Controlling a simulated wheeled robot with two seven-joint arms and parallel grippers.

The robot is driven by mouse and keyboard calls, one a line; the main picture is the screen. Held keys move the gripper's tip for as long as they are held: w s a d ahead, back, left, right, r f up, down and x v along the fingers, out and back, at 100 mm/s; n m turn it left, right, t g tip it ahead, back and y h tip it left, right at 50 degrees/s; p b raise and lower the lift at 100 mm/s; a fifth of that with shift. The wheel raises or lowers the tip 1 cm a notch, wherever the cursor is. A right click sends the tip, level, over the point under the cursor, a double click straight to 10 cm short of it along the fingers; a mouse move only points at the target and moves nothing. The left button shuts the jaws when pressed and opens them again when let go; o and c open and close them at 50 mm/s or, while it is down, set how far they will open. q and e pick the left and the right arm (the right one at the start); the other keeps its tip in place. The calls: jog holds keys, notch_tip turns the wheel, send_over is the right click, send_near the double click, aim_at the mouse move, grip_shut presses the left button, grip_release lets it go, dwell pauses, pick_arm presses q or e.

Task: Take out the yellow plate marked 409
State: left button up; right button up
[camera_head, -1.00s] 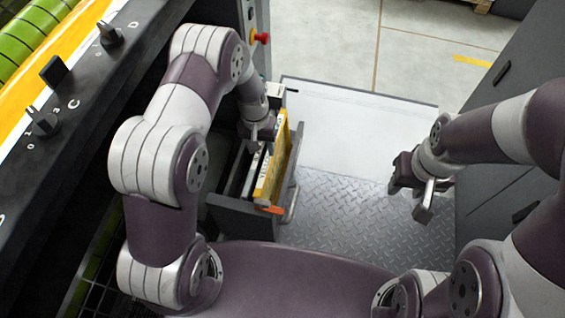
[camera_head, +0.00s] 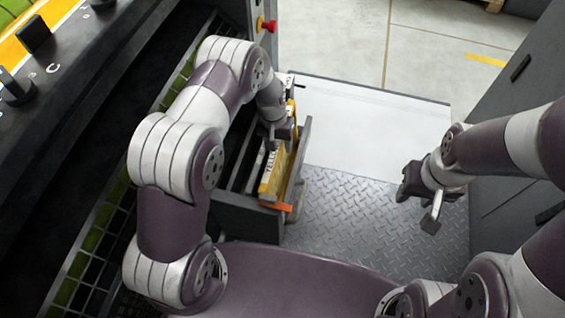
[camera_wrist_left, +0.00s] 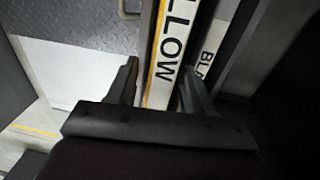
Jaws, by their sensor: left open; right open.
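The yellow plate (camera_head: 271,180) stands upright on edge in a dark holder; in the left wrist view its white label strip (camera_wrist_left: 172,50) reads "LLOW", partly cut off. I cannot read 409 on it. My left gripper (camera_head: 276,140) is at the plate's top, pointing down. In the left wrist view its open fingers (camera_wrist_left: 160,85) stand one on each side of the plate's edge, with a gap to the left finger; the right finger looks close. My right gripper (camera_head: 420,203) is open and empty above the metal floor, far from the plate.
A second plate labelled "BLA" (camera_wrist_left: 208,65) stands right beside the yellow one. The holder's grey walls (camera_head: 240,215) rise close around, with an orange tab (camera_head: 278,206) at its front. The treadplate floor (camera_head: 345,220) to the right is clear. A dark machine panel (camera_head: 75,60) lies left.

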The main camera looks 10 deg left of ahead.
pick_arm(q)
grip_shut()
notch_tip(320, 180, up, 11)
jog(key=p, duration=1)
jog(key=shift+r, duration=0.15)
